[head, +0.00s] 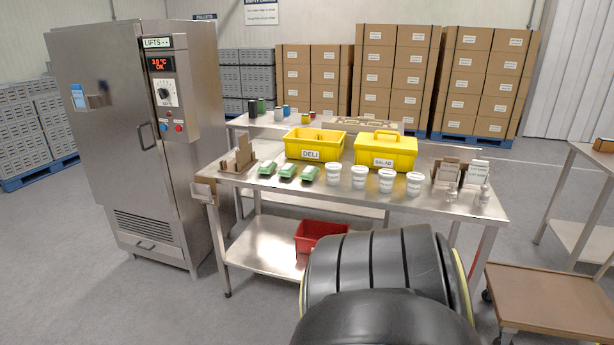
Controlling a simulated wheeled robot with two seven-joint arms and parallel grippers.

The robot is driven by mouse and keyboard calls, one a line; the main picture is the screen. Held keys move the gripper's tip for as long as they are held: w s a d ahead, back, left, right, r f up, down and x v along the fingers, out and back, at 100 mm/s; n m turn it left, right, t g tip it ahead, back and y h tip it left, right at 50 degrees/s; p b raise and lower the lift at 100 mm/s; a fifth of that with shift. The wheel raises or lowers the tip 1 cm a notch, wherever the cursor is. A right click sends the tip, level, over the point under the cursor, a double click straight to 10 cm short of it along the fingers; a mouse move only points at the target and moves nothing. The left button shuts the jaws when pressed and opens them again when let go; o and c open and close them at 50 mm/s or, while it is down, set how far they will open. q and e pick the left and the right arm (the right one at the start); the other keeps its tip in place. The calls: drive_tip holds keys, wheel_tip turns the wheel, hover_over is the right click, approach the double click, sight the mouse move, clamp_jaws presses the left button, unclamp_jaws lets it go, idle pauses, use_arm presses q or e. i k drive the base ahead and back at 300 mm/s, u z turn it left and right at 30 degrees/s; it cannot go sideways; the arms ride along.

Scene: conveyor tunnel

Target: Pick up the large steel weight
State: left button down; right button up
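Two small shiny grey objects, which may be steel weights, stand at the right end of the front steel table (330,205). The nearer one (481,199) is close to the table's right corner, beside small card boxes. They are too small to tell which is the large weight or whether they are weights at all. Neither gripper is in view. A large black ribbed part, probably my own arm, fills the bottom middle and hides part of the table's lower shelf.
A yellow DELI crate (314,155) and a lidded yellow SALAD box (383,163) stand on the table, with white tubs (359,178) and green cartons (288,171) in front. A steel cabinet (110,130) stands left. A brown-topped cart (548,302) is at lower right.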

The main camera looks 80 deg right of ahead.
sight(482, 198)
drive_tip(key=z, duration=3.35)
drive_tip(key=k, duration=0.15)
drive_tip(key=z, duration=0.3)
